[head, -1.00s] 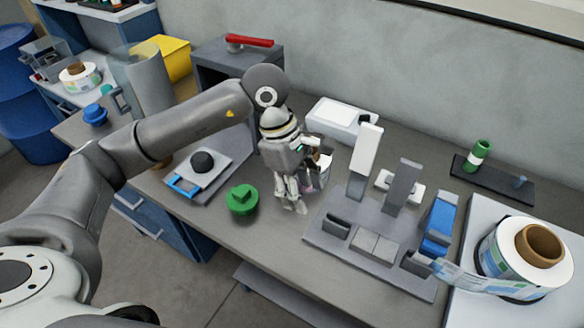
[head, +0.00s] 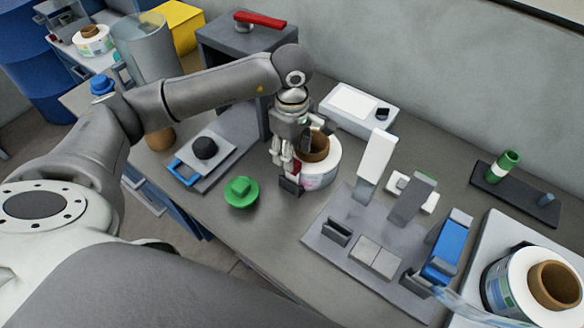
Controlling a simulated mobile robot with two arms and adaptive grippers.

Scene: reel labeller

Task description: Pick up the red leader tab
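My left gripper (head: 285,162) points down at the left side of a label reel (head: 325,175) with a brown core. A small dark block with a reddish edge (head: 291,187) sits just below the fingertips, at the reel's lower left. It may be the red leader tab, but it is too small to be sure. The fingers look close together, and I cannot tell whether they touch it. My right gripper is not in view.
A green knob (head: 241,191) stands left of the gripper. A grey fixture plate (head: 320,240) with upright blocks is to the right. A white device (head: 350,105) is behind the reel. A red lever (head: 260,19) lies on a grey box (head: 240,45) at the back.

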